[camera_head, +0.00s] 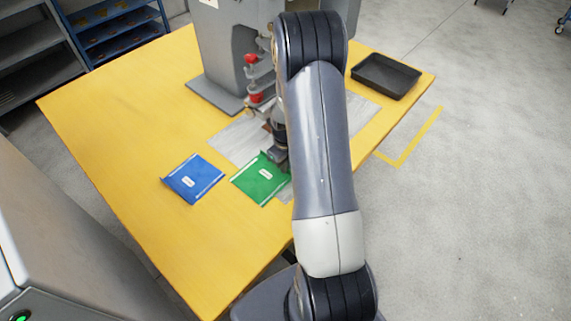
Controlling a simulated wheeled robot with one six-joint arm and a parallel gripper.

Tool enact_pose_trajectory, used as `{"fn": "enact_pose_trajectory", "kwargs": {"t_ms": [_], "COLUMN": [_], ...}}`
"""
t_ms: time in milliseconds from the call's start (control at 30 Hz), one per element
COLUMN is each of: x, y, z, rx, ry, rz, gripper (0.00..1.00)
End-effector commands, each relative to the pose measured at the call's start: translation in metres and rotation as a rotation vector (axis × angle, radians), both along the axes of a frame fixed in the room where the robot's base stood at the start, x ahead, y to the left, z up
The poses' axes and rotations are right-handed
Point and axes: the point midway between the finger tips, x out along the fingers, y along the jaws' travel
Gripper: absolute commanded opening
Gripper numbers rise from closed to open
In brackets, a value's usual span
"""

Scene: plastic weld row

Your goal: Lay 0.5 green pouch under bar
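A green pouch (260,181) with a white label lies at the front edge of a pale grey mat on the yellow table. A blue pouch (193,179) with a white label lies flat to its left. My gripper (277,162) is at the green pouch's upper right edge. My arm hides part of it, so I cannot tell whether its fingers are open or shut on the pouch. The grey welding machine (221,50) stands behind, with red-marked parts (255,98) at its front. The bar is not clearly visible behind my arm.
A black tray (386,75) sits at the table's back right corner. The yellow table (120,120) is clear on its left side. A blue shelf rack (115,30) stands behind the table. A grey cabinet (60,230) stands at front left.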

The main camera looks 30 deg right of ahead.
Motion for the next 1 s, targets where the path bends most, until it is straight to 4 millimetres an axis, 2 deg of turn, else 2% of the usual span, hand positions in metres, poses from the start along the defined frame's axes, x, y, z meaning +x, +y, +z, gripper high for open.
{"fn": "enact_pose_trajectory", "kwargs": {"t_ms": [33,200,567,667,1000], "x": [0.000,0.000,0.000,0.001,0.001], "y": [0.000,0.000,0.000,0.000,-0.001], "z": [0.000,0.000,0.007,0.018,0.085], "rx": [0.000,0.000,0.000,-0.002,-0.001], "ry": [0.000,0.000,0.000,-0.004,-0.005], "rz": [0.000,0.000,0.000,0.000,0.000], "gripper": [0.12,0.25,0.25,0.25,0.25]}}
